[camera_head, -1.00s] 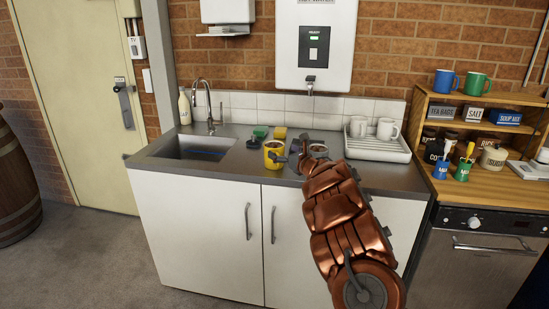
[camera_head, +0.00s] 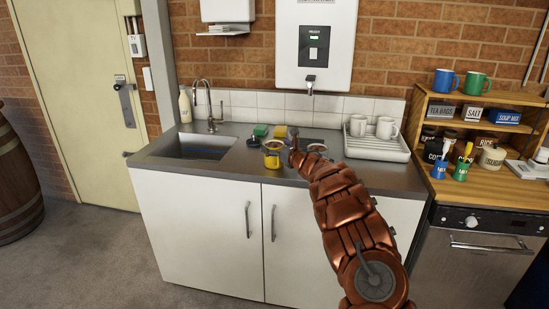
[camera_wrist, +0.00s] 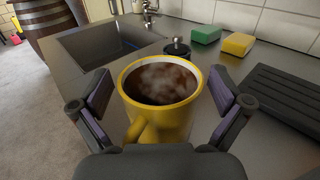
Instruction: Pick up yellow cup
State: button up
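The yellow cup (camera_head: 272,160) stands upright on the steel counter, right of the sink, near the front edge. In the wrist view the yellow cup (camera_wrist: 162,122) is full of steaming dark liquid, and its handle points toward me. My gripper (camera_wrist: 163,100) is open, with one finger on each side of the cup. A gap shows at the left finger; the right finger is very close to the cup, and I cannot tell if it touches. In the head view my gripper (camera_head: 284,152) is small and partly covers the cup's right side.
The sink (camera_head: 200,147) is to the left. A black plug (camera_wrist: 177,48), a green sponge (camera_wrist: 206,35) and a yellow sponge (camera_wrist: 238,44) lie behind the cup. A white drying rack (camera_head: 376,150) with white mugs stands to the right. A dark ribbed mat (camera_wrist: 290,95) lies right of the cup.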

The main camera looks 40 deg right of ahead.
jog(key=c, duration=1.3)
jog(key=shift+o, duration=0.2)
jog(key=shift+r, duration=0.1)
jog(key=s+a+r+b, duration=0.5)
jog(key=s+a, duration=0.4)
jog(key=s, duration=0.3)
jog(key=shift+s+a, duration=0.25)
jog(key=shift+s, duration=0.15)
